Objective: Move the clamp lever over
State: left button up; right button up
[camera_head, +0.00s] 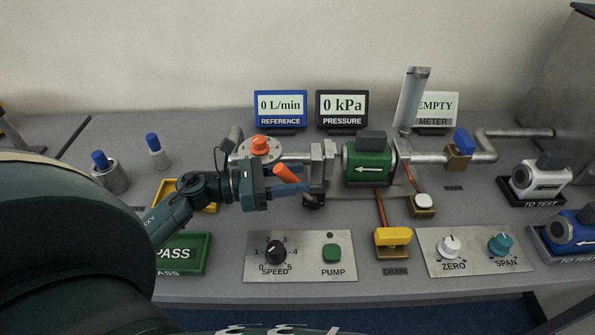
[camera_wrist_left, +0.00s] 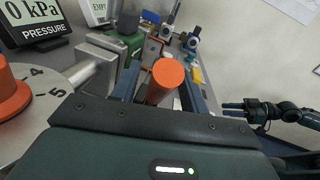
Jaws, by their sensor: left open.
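The clamp lever's orange grip (camera_head: 286,174) sticks up at a tilt beside the pipe clamp (camera_head: 317,165), left of the green meter (camera_head: 369,161). My left gripper (camera_head: 290,180) is open, with its blue fingers around the grip. In the left wrist view the orange grip (camera_wrist_left: 166,82) stands between the two fingers (camera_wrist_left: 160,88), with its round end towards the camera. I cannot tell whether a finger touches it. The lever's lower part is hidden. My right gripper (camera_wrist_left: 232,109) shows small at the right of the left wrist view, away from the clamp; its opening is unclear.
An orange knob on a dial (camera_head: 260,147) sits behind my left gripper.

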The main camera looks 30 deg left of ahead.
pick_arm(q)
jog(key=shift+w+d, duration=0.4)
grip_shut()
dwell(0.4)
